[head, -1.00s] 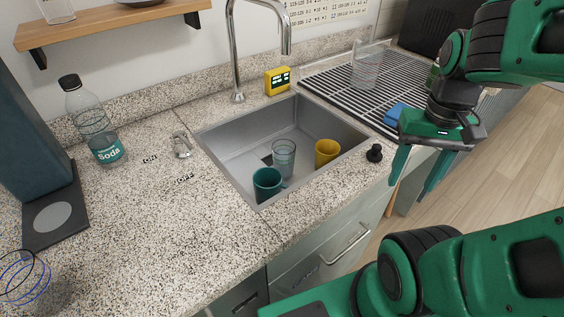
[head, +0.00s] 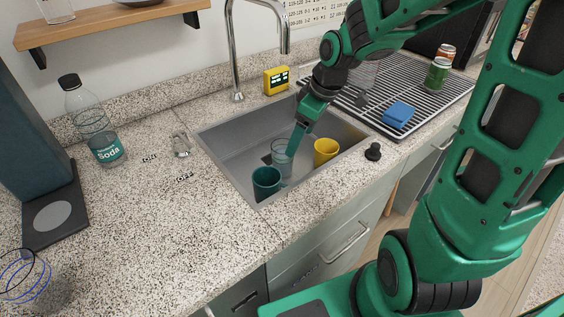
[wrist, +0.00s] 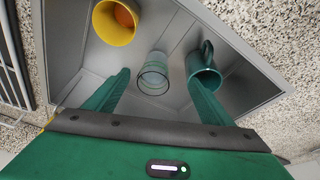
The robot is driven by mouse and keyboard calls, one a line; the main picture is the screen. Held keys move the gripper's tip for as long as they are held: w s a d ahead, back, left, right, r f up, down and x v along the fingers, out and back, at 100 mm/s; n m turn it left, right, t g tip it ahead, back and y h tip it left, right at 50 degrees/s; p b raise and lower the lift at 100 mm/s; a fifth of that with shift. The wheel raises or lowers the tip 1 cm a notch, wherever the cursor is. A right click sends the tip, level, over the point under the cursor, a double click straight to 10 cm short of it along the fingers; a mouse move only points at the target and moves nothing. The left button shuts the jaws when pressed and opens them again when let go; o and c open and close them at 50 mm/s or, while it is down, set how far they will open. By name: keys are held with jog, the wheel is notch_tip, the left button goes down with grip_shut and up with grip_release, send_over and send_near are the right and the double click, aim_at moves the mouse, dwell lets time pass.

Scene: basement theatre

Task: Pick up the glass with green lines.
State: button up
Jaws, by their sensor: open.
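The glass with green lines (head: 279,152) stands upright in the sink. In the wrist view the glass (wrist: 152,78) shows dark green rings and lies between my finger tips, ahead of them. My gripper (head: 292,150) is open and reaches down into the sink at the glass, partly covering it in the head view. In the wrist view the two fingers (wrist: 160,77) are spread with clear space between them. I cannot tell whether a finger touches the glass.
A teal mug (head: 266,183) and a yellow mug (head: 326,151) stand close on either side in the sink (head: 235,140). The faucet (head: 234,55) rises behind. A drying rack (head: 440,97) holds a blue sponge (head: 398,115) and cans (head: 437,74). The left counter has free room.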

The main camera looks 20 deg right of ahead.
aim_at(278, 160)
jog(key=w+a+f+n, duration=0.1)
jog(key=f, duration=0.2)
jog(key=w+a+f+n+y, duration=0.1)
jog(key=w+f+n, duration=0.1)
jog(key=f, duration=0.1)
jog(key=w+a+f+n+y, duration=0.1)
jog(key=w+f, duration=0.1)
jog(key=shift+a+f+g, duration=0.1)
jog(key=shift+f+g, duration=0.3)
jog(key=shift+w+d+x, duration=0.1)
jog(key=shift+x, duration=1.2)
jog(key=shift+w+d+x, duration=0.1)
jog(key=shift+d+x, duration=0.05)
jog(key=shift+x, duration=1.15)
jog(key=c, duration=1.6)
jog(key=shift+c, duration=0.2)
jog(key=shift+r, duration=0.2)
